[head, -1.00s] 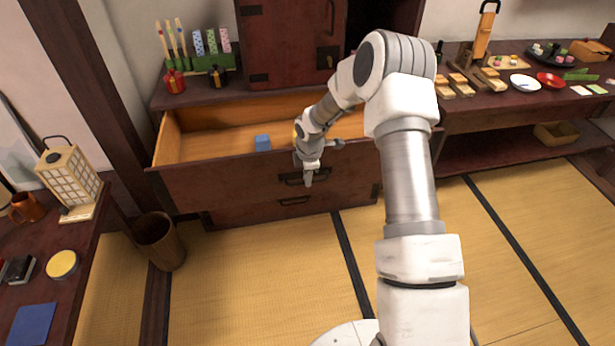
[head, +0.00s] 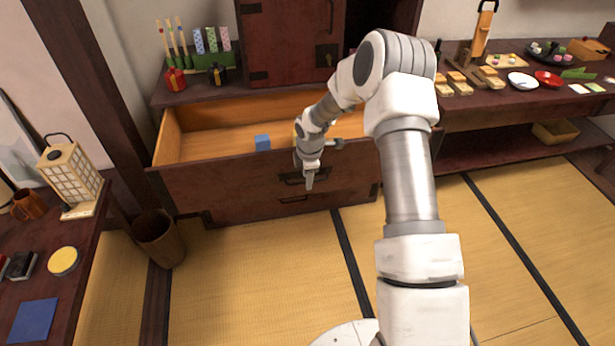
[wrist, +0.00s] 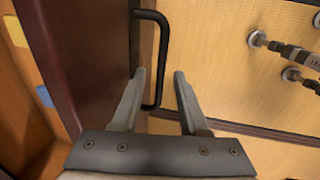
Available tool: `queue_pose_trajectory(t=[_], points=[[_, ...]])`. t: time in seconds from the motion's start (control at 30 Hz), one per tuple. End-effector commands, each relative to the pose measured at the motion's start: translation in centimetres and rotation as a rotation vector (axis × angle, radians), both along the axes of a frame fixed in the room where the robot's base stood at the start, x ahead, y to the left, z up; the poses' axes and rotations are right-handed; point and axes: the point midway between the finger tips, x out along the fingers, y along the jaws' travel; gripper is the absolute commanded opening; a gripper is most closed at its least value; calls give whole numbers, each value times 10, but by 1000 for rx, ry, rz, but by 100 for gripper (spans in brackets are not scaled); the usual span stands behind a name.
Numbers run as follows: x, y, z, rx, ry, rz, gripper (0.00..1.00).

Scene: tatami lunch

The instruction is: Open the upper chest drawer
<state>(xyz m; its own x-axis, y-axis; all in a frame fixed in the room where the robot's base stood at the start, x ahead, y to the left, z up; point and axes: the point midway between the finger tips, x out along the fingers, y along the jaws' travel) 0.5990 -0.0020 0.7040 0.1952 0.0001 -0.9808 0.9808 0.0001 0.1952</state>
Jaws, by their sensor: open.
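The upper chest drawer (head: 215,192) is pulled out, and its wooden inside shows in the head view. A blue block (head: 262,142) lies inside it; the block also shows in the wrist view (wrist: 44,97). My gripper (head: 309,184) is at the front of the drawer, by its dark handle (head: 290,181). In the wrist view my gripper (wrist: 158,82) is open, and the black bar handle (wrist: 163,50) passes between its fingertips. I cannot tell whether either finger touches the handle. A yellow thing in the drawer (wrist: 14,30) is partly hidden by my arm in the head view.
The lower drawer (head: 250,212) is shut beneath. A brown bin (head: 160,242) stands on the tatami left of the chest. A low table (head: 75,290) with a lantern is at the left. The tatami in front of the chest is clear.

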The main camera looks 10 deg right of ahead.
Motion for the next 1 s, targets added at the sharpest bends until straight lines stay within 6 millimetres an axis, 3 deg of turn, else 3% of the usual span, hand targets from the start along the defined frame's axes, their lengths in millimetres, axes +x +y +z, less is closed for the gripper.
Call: queue_pose_trajectory(t=[0.27, 0.8, 1.0], points=[[-2, 0, 12, 0, -1, -1, 44], [-25, -1, 134, -1, -3, -2, 44], [-32, -1, 162, -1, -1, -1, 44]])
